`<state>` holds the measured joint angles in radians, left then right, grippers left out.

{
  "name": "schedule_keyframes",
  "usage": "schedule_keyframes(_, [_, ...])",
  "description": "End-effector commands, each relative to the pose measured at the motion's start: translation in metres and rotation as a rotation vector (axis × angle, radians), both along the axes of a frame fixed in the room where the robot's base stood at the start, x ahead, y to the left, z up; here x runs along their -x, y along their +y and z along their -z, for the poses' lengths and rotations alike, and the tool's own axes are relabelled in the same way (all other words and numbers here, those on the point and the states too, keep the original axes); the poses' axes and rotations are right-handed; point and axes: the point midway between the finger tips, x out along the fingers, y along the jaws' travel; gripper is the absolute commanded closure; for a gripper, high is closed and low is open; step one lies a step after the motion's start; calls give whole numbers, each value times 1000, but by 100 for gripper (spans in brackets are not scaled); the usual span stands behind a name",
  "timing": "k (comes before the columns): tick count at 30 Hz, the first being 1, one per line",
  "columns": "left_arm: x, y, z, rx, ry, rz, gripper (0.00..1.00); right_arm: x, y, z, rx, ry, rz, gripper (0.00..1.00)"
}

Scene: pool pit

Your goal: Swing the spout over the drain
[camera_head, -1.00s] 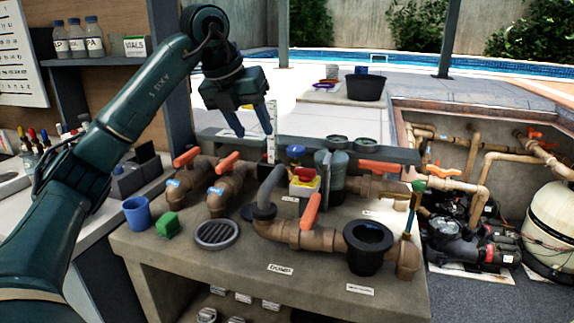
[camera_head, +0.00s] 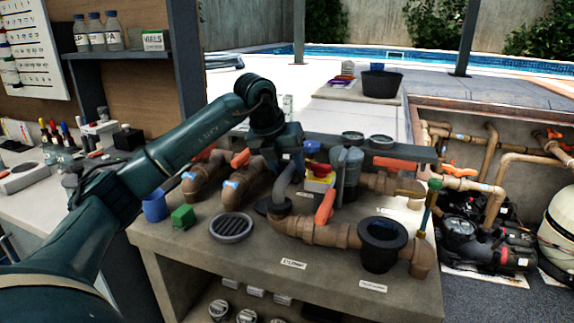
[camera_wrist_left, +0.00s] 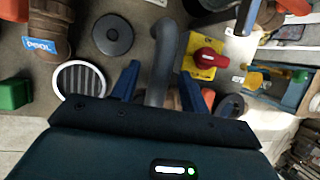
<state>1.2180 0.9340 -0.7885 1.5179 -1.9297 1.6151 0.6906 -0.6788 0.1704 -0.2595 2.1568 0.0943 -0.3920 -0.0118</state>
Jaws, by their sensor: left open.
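The spout (camera_head: 283,186) is a grey bent pipe standing on the bench among brown pipes. The drain (camera_head: 231,227) is a round slatted grate in the bench top, to the left of the spout. My left gripper (camera_head: 287,152) is at the spout's upper part in the head view, its fingers partly hidden. In the left wrist view its two blue fingers (camera_wrist_left: 161,70) are apart, with the spout (camera_wrist_left: 168,50) showing between them. I cannot tell whether they touch it. The drain (camera_wrist_left: 80,83) lies left of the fingers there. My right gripper is out of view.
A yellow box with a red knob (camera_head: 320,174) stands close right of the spout. An orange-handled valve (camera_head: 325,207) and a black funnel-like cup (camera_head: 381,245) are further right. A green block (camera_head: 183,217) and blue cup (camera_head: 155,205) stand left of the drain.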

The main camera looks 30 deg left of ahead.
Motion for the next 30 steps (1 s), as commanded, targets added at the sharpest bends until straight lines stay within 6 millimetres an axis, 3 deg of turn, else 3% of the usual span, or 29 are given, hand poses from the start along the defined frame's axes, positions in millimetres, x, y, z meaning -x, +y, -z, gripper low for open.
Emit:
schedule_keyframes(5, [0,0,0,0,0,0,55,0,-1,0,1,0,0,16])
schedule_keyframes(21, [0,0,0,0,-1,0,99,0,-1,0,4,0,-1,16])
schedule_keyframes(30, [0,0,-1,0,-1,0,100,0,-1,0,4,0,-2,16])
